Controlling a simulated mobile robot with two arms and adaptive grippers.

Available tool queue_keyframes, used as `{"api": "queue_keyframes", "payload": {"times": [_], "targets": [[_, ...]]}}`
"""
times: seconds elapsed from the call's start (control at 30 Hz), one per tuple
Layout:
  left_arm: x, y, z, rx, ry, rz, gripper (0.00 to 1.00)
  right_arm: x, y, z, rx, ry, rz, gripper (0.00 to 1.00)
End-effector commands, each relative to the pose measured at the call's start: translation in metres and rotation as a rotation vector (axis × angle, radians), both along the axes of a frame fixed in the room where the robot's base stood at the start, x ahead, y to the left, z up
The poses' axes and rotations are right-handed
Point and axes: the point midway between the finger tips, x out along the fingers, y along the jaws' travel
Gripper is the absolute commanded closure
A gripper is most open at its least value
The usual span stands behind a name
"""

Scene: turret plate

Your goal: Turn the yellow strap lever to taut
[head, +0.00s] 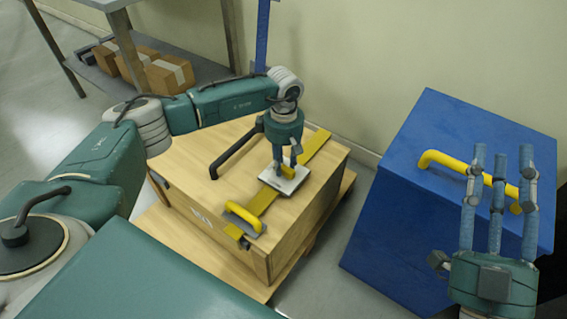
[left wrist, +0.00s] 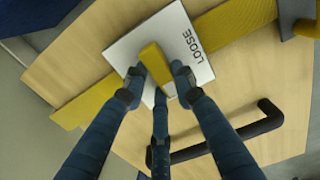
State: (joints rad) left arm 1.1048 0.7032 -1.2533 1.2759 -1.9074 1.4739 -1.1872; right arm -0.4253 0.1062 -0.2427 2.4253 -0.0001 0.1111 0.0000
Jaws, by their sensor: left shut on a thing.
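The yellow strap lever (left wrist: 155,62) stands on a pale square plate (left wrist: 188,28), and the word LOOSE is readable on the plate in the left wrist view. In the head view the plate (head: 291,185) lies on the mustard strap (head: 316,146) across the wooden crate's top. My left gripper (head: 288,168) points down over the plate. It is shut on the lever, with fingers on both sides of it in the left wrist view (left wrist: 157,75). The gripper hides much of the lever in the head view. My right gripper (head: 501,160) has its fingers spread and appears empty.
The wooden crate (head: 205,165) has a black handle (head: 235,150) and a yellow handle (head: 243,217) on top. A blue box (head: 425,125) with a yellow handle (head: 445,160) stands at right, behind my right fingers in the picture. A shelf with cardboard boxes (head: 170,75) is at upper left.

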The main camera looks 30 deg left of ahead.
Motion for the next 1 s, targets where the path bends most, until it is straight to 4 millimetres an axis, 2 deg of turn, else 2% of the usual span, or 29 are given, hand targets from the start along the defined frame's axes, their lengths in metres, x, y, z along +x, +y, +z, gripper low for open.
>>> {"api": "queue_keyframes", "payload": {"times": [0.37, 0.4, 0.5, 0.83, 1.0], "targets": [[0.001, 0.0, 0.001, 0.001, -0.002, -0.007, 1.0, 0.0, 0.0, 0.001, 0.0, -0.002, 0.001, 0.64], [0.001, 0.0, 0.001, 0.001, -0.003, -0.007, 0.7, 0.0, 0.0, 0.001, 0.0, -0.002, 0.001, 0.64], [0.001, 0.0, 0.001, 0.001, -0.002, -0.007, 0.54, 0.0, 0.0, 0.001, 0.0, -0.002, 0.001, 0.64], [0.001, 0.0, 0.003, 0.0, -0.002, -0.005, 0.54, 0.0, 0.0, 0.003, -0.001, -0.007, -0.001, 0.64], [0.001, 0.0, 0.026, 0.0, -0.005, -0.005, 0.54, 0.0, 0.0, 0.002, -0.001, -0.004, 0.0, 0.64]]}}
